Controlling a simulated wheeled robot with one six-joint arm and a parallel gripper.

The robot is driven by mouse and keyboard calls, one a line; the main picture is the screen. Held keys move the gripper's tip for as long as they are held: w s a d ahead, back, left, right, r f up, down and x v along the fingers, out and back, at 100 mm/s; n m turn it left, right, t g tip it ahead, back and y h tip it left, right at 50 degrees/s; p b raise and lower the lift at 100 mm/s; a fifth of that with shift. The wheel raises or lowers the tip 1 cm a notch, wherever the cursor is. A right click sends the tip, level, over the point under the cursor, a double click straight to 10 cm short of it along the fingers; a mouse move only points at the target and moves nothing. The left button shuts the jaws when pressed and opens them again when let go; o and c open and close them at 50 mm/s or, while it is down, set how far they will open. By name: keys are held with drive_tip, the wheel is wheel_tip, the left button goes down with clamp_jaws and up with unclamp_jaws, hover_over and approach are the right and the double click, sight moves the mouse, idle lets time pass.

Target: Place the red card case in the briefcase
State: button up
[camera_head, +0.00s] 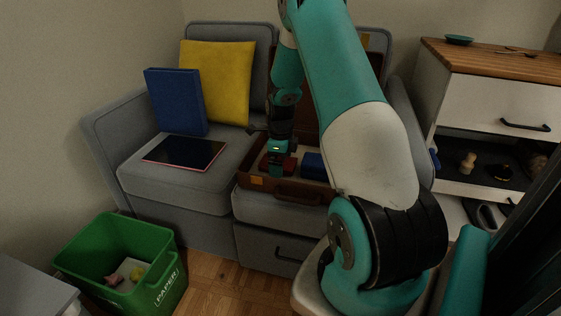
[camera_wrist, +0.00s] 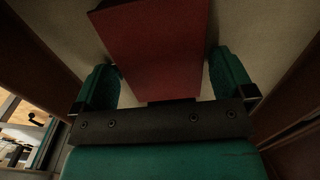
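The red card case (camera_wrist: 155,50) lies between my fingers in the wrist view, over the pale lining of the briefcase. A gap shows between each finger and its sides. My gripper (camera_wrist: 165,82) looks open around it, not pressing on it. In the head view my gripper (camera_head: 279,153) points down into the open brown briefcase (camera_head: 262,183) on the sofa. The red card case (camera_head: 288,166) shows partly there beside my gripper, inside the briefcase; the rest is hidden. The briefcase's right side is hidden behind my arm.
A blue item (camera_head: 312,165) lies in the briefcase to the right. A blue binder (camera_head: 176,101), a yellow pillow (camera_head: 222,80) and a dark tablet-like item (camera_head: 185,152) are on the sofa. A green paper bin (camera_head: 125,262) stands front left. A drawer cabinet (camera_head: 488,97) is at right.

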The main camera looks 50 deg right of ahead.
drive_tip(key=shift+r, duration=0.1)
wheel_tip(320, 180, up, 12)
drive_tip(key=p, duration=0.5)
drive_tip(key=w+a+r+n, duration=0.1)
drive_tip(key=a+r+n, duration=0.35)
drive_tip(key=a, duration=0.25)
drive_tip(key=w+a+r+n, duration=0.1)
drive_tip(key=a+r+n, duration=0.2)
drive_tip(key=a+n, duration=0.3)
drive_tip(key=s+a+r+n+t+y, duration=0.1)
drive_tip(key=s+a+r+n, duration=0.1)
drive_tip(key=a+n, duration=0.4)
drive_tip(key=s+a+r+n+y, duration=0.1)
drive_tip(key=s+a+r+n, duration=0.15)
drive_tip(key=a, duration=0.55)
drive_tip(key=s+a+r+n+g+y, duration=0.1)
drive_tip(key=s+a+r+n, duration=0.3)
drive_tip(key=s+a+n, duration=1)
drive_tip(key=s+n+y, duration=0.1)
drive_tip(key=s+n, duration=0.2)
drive_tip(key=n, duration=0.2)
drive_tip(key=shift+a+r+n, duration=0.2)
drive_tip(key=shift+a+n, duration=0.1)
drive_tip(key=shift+a, duration=0.05)
